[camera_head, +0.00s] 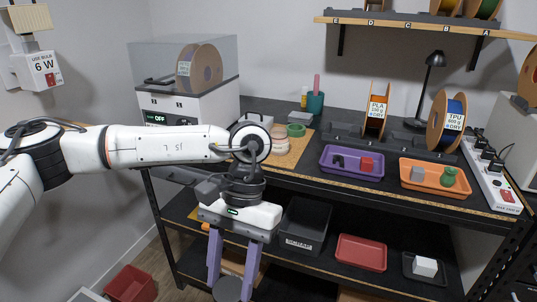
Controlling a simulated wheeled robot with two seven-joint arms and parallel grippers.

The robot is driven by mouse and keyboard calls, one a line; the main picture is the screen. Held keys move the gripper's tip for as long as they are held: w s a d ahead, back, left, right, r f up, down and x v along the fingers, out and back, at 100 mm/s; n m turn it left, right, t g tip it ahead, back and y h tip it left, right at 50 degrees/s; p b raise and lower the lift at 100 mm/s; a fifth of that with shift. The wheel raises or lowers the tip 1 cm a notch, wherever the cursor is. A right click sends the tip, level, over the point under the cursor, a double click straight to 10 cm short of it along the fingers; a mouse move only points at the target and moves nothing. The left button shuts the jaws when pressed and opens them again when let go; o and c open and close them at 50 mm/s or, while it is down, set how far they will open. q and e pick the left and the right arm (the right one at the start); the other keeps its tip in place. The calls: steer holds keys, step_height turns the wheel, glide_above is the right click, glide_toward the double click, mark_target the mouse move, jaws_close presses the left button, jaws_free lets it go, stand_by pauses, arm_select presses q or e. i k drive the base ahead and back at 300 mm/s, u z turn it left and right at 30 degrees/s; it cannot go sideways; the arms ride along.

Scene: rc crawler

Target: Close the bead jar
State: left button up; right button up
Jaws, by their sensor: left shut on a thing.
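My left gripper (231,276) points down in front of the bench, its two pale purple fingers shut on a dark grey round thing (228,290). This thing is cut off by the bottom edge, and I cannot tell whether it is the jar's lid. I cannot clearly make out the bead jar. Small round items, one tan (279,142) and one green (296,130), stand on the bench top behind my left arm, and one may be the jar. My right gripper is not in view.
A purple tray (345,174) and an orange tray (418,187) lie along the bench's front edge. Filament spools (376,110) and a black lamp (431,75) stand behind. The lower shelf holds a black bin (303,242) and a red tray (361,253).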

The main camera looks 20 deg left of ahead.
mark_target(281, 142)
steer(key=u, duration=0.65)
steer(key=i, duration=0.35)
